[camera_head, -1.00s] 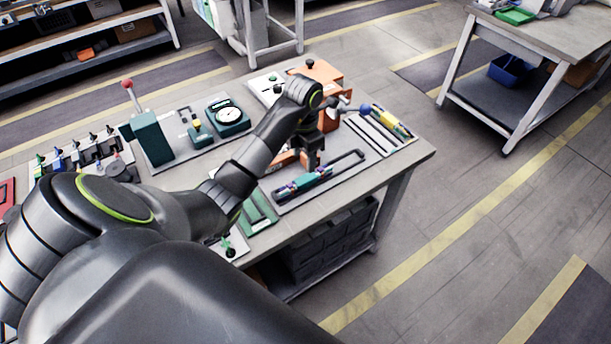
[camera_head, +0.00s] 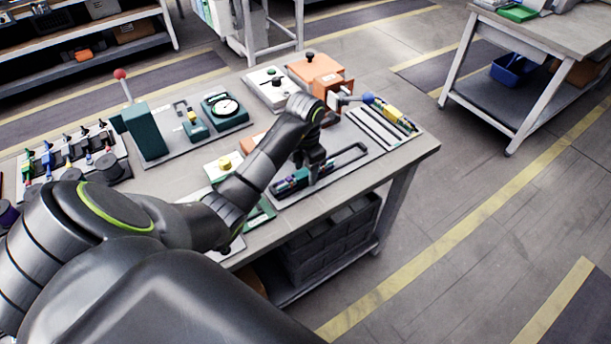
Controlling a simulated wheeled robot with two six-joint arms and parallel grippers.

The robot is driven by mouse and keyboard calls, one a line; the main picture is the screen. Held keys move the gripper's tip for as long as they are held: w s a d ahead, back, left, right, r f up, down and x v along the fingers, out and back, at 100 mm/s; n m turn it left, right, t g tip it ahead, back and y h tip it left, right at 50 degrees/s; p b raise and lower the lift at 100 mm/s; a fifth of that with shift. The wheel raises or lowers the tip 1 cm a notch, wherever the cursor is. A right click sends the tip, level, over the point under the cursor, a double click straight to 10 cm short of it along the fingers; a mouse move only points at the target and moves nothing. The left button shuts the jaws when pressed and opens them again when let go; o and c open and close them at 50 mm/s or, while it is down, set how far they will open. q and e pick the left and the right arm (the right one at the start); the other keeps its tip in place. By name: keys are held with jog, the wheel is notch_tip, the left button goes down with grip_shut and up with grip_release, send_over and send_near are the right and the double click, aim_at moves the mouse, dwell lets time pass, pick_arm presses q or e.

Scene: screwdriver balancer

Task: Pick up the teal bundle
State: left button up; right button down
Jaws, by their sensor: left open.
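The teal bundle (camera_head: 293,182), with dark and purple ends, lies on a grey tray (camera_head: 352,169) near the table's front right edge. My left gripper (camera_head: 314,176) points down over the bundle's right part and is open. Its fingers hide part of the bundle. I cannot tell whether they touch it. My right gripper is not in view.
A dark bent bar (camera_head: 350,150) lies on the tray just right of my gripper. An orange box (camera_head: 320,75) stands behind my left wrist. Yellow-ended tools (camera_head: 397,118) lie at the right. A teal dial device (camera_head: 227,108) and a teal block (camera_head: 146,131) stand at left.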

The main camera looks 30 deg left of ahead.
pick_arm(q)
jog(key=c, duration=1)
jog(key=shift+r, duration=0.1)
